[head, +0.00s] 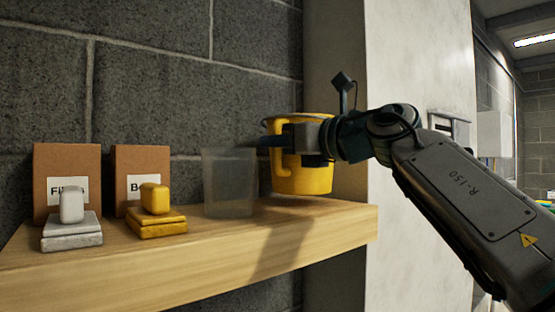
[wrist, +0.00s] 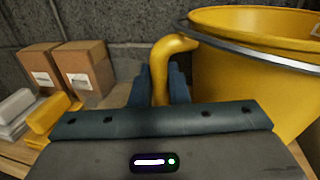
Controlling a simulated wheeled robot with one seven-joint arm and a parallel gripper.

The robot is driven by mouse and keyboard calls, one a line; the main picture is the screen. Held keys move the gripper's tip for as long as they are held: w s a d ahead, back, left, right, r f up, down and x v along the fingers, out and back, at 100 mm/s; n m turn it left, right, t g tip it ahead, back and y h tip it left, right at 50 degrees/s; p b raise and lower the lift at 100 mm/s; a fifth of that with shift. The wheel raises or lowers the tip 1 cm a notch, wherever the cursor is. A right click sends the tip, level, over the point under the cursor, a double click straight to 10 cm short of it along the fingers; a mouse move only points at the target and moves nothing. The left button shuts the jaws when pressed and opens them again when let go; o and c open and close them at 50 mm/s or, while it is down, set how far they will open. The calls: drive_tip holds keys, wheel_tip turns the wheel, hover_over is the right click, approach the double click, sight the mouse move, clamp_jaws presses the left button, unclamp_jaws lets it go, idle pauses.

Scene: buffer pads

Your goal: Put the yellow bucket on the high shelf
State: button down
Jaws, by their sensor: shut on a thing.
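The yellow bucket (head: 312,180) is upright at the right end of the wooden shelf (head: 250,245). Its base looks at or just above the shelf top; I cannot tell whether it touches. My gripper (head: 275,142) is at the bucket's near side and covers part of its wall. In the wrist view my gripper (wrist: 165,88) has its two dark fingers on either side of the bucket's yellow handle (wrist: 162,65), shut on it. The bucket (wrist: 260,75) fills the right of that view, with a grey band below its rim.
A translucent container (head: 229,182) stands just left of the bucket. Further left are yellow pads (head: 156,222), white pads (head: 72,230) and two cardboard boxes (head: 66,170) (head: 146,168). A block wall (head: 150,70) is behind, and a pale pillar (head: 415,70) stands at the right.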

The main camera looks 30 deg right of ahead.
drive_tip(key=shift+f, duration=1.05)
drive_tip(key=shift+f, duration=0.2)
drive_tip(key=c, duration=1.7)
unclamp_jaws()
drive_tip(key=shift+r, duration=0.3)
drive_tip(key=b+v, duration=0.2)
drive_tip(key=v, duration=1)
drive_tip(key=shift+b, duration=0.3)
